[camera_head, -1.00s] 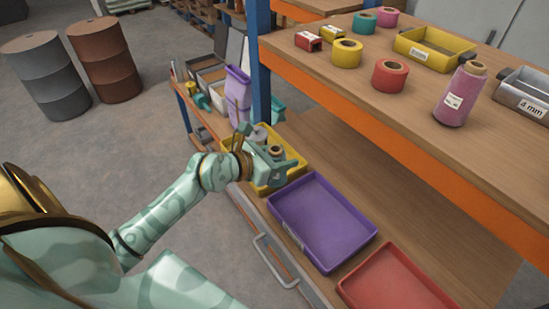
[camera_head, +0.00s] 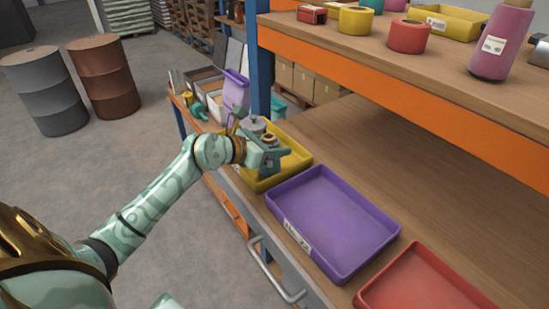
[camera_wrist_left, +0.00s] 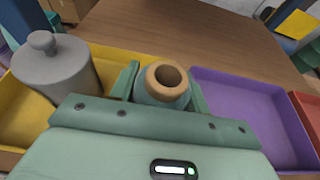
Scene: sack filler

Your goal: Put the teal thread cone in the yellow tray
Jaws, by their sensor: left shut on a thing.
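My left gripper (camera_head: 266,158) is shut on the teal thread cone (camera_wrist_left: 165,92), which has a tan, hollow top. In the wrist view the cone stands upright between the two fingers. In the head view only its tan top (camera_head: 268,138) shows clearly, and the gripper hides most of its body. Gripper and cone are at the yellow tray (camera_head: 298,163), over its near right part in the head view. I cannot tell whether the cone touches the tray floor. My right gripper is not in view.
A grey knobbed object (camera_wrist_left: 55,68) stands in the yellow tray, left of the cone. An empty purple tray (camera_head: 335,220) is beside it, then a red tray (camera_head: 425,285). The upper shelf (camera_head: 390,65) with spools overhangs at right. A blue post (camera_head: 259,70) stands behind.

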